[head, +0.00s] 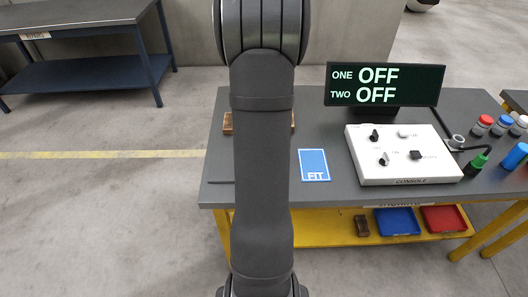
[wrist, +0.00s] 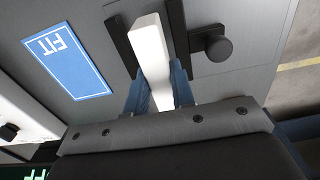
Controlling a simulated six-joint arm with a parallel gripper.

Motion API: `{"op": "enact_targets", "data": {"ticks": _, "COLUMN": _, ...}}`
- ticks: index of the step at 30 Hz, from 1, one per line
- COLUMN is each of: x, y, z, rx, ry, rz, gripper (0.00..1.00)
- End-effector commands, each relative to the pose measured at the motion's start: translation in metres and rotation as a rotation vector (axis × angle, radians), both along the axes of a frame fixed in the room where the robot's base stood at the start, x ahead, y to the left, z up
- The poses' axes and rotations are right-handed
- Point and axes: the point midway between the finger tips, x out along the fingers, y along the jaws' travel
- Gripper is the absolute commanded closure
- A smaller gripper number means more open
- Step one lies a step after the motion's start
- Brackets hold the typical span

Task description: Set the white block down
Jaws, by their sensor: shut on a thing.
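The white block (wrist: 151,55) is a long white bar in the wrist view. My gripper (wrist: 157,90) is shut on it, with a blue finger on each side. The block's far end reaches between two dark bars of a fixture (wrist: 120,42), which has a round dark knob (wrist: 218,48) on its right. I cannot tell whether the block touches the fixture or is held just above it. In the head view my own arm hides the gripper, the block and most of the fixture.
A blue FIT card (head: 314,165) lies on the grey table (head: 330,125), and also shows in the wrist view (wrist: 67,60). The white console (head: 403,155) stands to its right, before a display (head: 385,85) reading ONE OFF, TWO OFF.

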Motion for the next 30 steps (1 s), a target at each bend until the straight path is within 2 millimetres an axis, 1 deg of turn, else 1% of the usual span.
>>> {"op": "enact_targets", "data": {"ticks": 3, "x": -0.001, "y": 0.000, "z": -0.019, "rx": 0.000, "ry": 0.004, "rz": 0.000, "gripper": 1.00}}
{"op": "enact_targets", "data": {"ticks": 6, "x": -0.001, "y": -0.001, "z": -0.031, "rx": 0.000, "ry": 0.003, "rz": 0.000, "gripper": 1.00}}
{"op": "enact_targets", "data": {"ticks": 17, "x": -0.001, "y": -0.001, "z": -0.036, "rx": 0.000, "ry": 0.001, "rz": 0.000, "gripper": 1.00}}
{"op": "enact_targets", "data": {"ticks": 18, "x": -0.001, "y": -0.001, "z": -0.036, "rx": 0.000, "ry": 0.001, "rz": 0.000, "gripper": 0.76}}
{"op": "enact_targets", "data": {"ticks": 20, "x": -0.001, "y": -0.001, "z": -0.036, "rx": 0.000, "ry": 0.001, "rz": 0.000, "gripper": 0.64}}
{"op": "enact_targets", "data": {"ticks": 21, "x": -0.001, "y": -0.001, "z": -0.036, "rx": 0.000, "ry": 0.001, "rz": 0.000, "gripper": 0.56}}
{"op": "enact_targets", "data": {"ticks": 30, "x": 0.000, "y": -0.001, "z": -0.035, "rx": 0.000, "ry": 0.000, "rz": 0.000, "gripper": 0.56}}
